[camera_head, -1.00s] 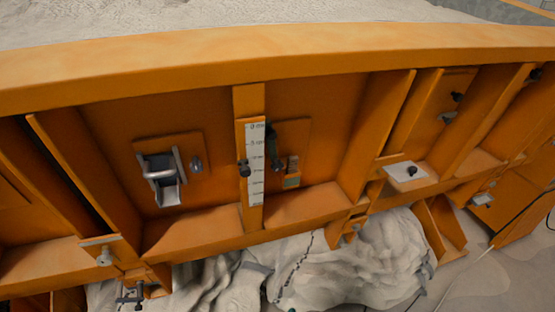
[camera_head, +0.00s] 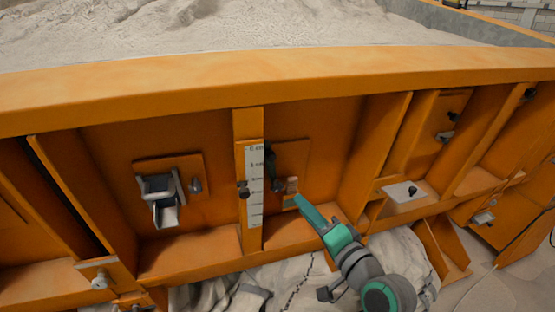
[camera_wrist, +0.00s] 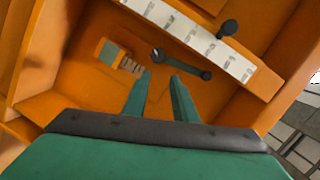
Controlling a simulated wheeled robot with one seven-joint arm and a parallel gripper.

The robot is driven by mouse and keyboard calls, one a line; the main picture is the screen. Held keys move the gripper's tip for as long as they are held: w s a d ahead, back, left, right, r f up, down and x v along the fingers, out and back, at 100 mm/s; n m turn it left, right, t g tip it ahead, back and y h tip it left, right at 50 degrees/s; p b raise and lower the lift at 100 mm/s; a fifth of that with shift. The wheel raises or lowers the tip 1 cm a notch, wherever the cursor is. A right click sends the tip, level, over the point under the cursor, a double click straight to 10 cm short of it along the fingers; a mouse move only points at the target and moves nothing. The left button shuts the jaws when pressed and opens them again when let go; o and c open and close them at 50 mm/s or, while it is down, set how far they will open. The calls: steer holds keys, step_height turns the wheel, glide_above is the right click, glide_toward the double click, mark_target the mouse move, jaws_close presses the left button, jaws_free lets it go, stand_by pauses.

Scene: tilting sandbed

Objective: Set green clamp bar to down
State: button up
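A dark, greenish bar (camera_head: 272,168), which looks like the clamp bar, stands nearly upright on an orange plate just right of the white scale. In the wrist view the bar (camera_wrist: 183,64) has a ring-shaped end and a rounded knob end, and lies just beyond my fingertips. A ridged pale piece (camera_wrist: 131,66) and a small plate with a green label (camera_wrist: 107,51) are beside it. My gripper (camera_head: 298,198) reaches in from the lower right, in front of the label. In the wrist view its green fingers (camera_wrist: 161,75) are apart with nothing between them. I see no contact with the bar.
The white scale (camera_head: 255,185) with a dark knob (camera_head: 243,190) is on an orange rib. A metal latch (camera_head: 162,198) is left of it. Orange ribs and a lower ledge (camera_head: 190,252) frame the recess. A white plate (camera_head: 405,195) is at the right.

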mark_target(275, 157)
step_height(275, 157, up, 10)
steer(key=s+n+g+y, duration=0.2)
steer(key=y, duration=0.1)
steer(key=x, duration=1.1)
steer(key=shift+d, duration=0.15)
steer(key=shift+r, duration=0.1)
jaws_close()
